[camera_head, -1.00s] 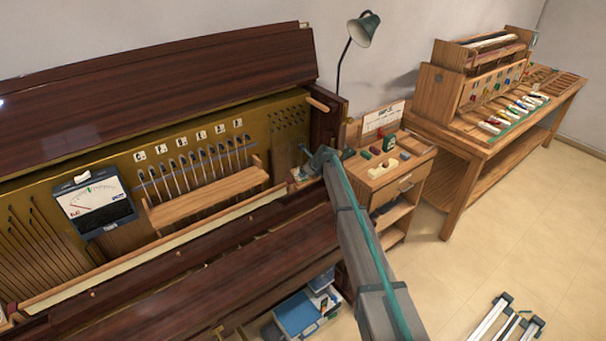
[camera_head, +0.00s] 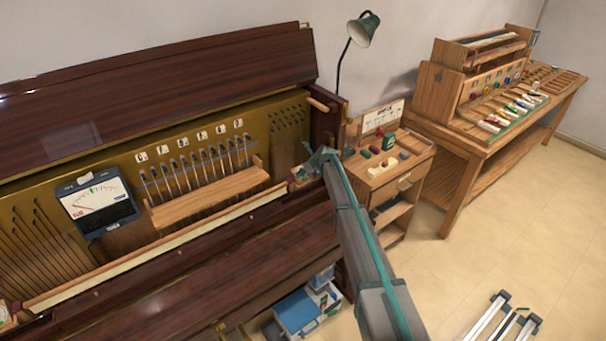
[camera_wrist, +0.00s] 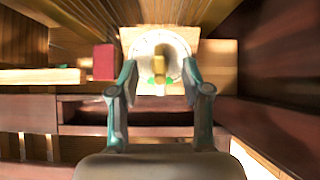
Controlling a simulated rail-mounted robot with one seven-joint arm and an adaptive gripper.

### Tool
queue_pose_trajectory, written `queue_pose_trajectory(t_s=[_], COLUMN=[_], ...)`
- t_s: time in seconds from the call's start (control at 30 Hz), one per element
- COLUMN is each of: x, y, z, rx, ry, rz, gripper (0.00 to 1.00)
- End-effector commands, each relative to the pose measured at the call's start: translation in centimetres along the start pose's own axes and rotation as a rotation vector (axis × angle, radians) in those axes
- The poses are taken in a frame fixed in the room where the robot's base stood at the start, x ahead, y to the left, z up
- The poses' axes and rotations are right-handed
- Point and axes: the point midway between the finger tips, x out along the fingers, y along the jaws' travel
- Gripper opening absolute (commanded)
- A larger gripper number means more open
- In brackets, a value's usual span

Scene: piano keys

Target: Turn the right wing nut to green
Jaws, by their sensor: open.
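In the wrist view a brass-yellow wing nut (camera_wrist: 159,66) sits at the centre of a round white dial (camera_wrist: 143,43) on a pale wooden plate. Green marks (camera_wrist: 151,81) show on the dial's near side, close to the wing nut. My gripper (camera_wrist: 160,72) is open, its two teal fingers on either side of the wing nut and apart from it. Whether the fingertips reach the nut's depth I cannot tell. In the head view my gripper (camera_head: 304,170) is at the right end of the piano, and my arm hides most of the dial area.
A red block (camera_wrist: 103,62) stands left of the dial, near a wooden rail (camera_wrist: 42,76). The piano's dark side wall (camera_wrist: 270,60) is close on the right. A meter (camera_head: 99,202) stands at the piano's left. A small cabinet (camera_head: 390,185) and a workbench (camera_head: 465,200) stand to the right.

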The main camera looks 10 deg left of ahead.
Motion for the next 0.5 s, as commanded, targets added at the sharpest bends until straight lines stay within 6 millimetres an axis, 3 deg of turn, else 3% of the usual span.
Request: queue_pose_trajectory(t_s=[0.5], x=[-1.4], y=[0.0], z=[0.0], rx=[-0.001], ry=[0.0], rz=[0.0], gripper=[0.48])
